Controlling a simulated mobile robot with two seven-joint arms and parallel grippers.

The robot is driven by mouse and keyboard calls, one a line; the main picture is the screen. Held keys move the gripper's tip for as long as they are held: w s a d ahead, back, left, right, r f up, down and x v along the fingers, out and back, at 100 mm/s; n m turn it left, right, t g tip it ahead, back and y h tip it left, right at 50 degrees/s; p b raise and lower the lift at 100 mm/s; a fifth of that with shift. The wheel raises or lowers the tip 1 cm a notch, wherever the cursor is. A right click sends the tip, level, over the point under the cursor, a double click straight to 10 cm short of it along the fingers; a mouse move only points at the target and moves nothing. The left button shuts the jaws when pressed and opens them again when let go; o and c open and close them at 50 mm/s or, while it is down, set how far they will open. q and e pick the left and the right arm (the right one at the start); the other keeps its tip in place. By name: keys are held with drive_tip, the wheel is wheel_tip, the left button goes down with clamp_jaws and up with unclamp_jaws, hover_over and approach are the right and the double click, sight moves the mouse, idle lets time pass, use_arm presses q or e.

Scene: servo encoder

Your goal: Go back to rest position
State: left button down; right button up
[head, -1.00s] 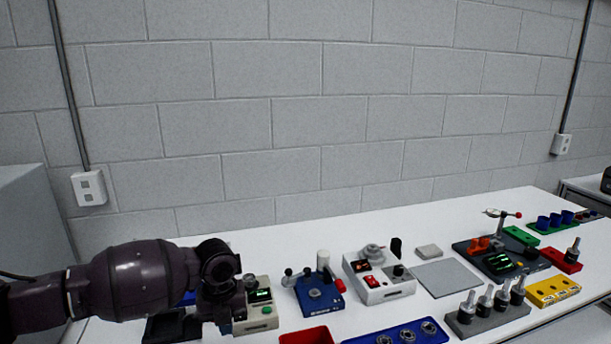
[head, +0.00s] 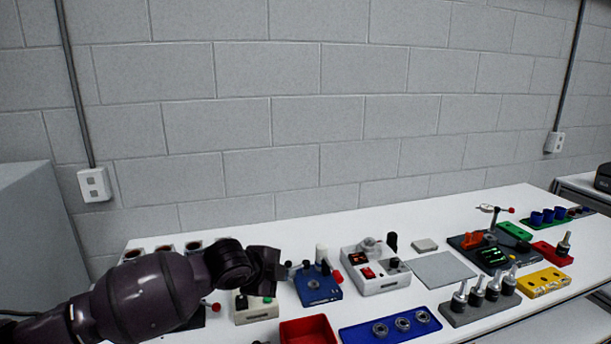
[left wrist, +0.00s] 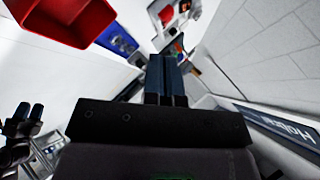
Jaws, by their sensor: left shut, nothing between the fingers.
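My left gripper (head: 278,272) reaches in from the left in the head view, above the bench near the beige device and the blue fixture. In the left wrist view its two fingers (left wrist: 166,78) lie together, shut and empty.
Close to the left gripper are a beige device (head: 256,312), a blue fixture (head: 318,290), a white box with red switches (head: 376,273) and a red bin (head: 307,331). A blue tray (head: 390,329) with rings lies in front. A grey mat (head: 441,270) is bare.

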use_arm(q)
drive_tip(key=s+a+f+n+t+y, duration=0.1)
drive_tip(key=s+a+f+n+y, duration=0.1)
drive_tip(key=s+a+f+n, duration=0.4)
drive_tip(key=s+a+f+n+t+y, duration=0.1)
drive_tip(key=s+a+f+n+y, duration=0.1)
drive_tip(key=s+a+f+n, duration=0.5)
drive_tip(key=s+a+f+n+t+y+b, duration=0.1)
drive_tip(key=s+a+f+n+y, duration=0.1)
drive_tip(key=s+a+f+n, duration=0.5)
drive_tip(key=s+a+f, duration=0.2)
drive_tip(key=s+f, duration=0.4)
drive_tip(key=s, duration=0.7)
drive_tip(key=shift+s+f+t, duration=0.15)
drive_tip(key=shift+t, duration=0.15)
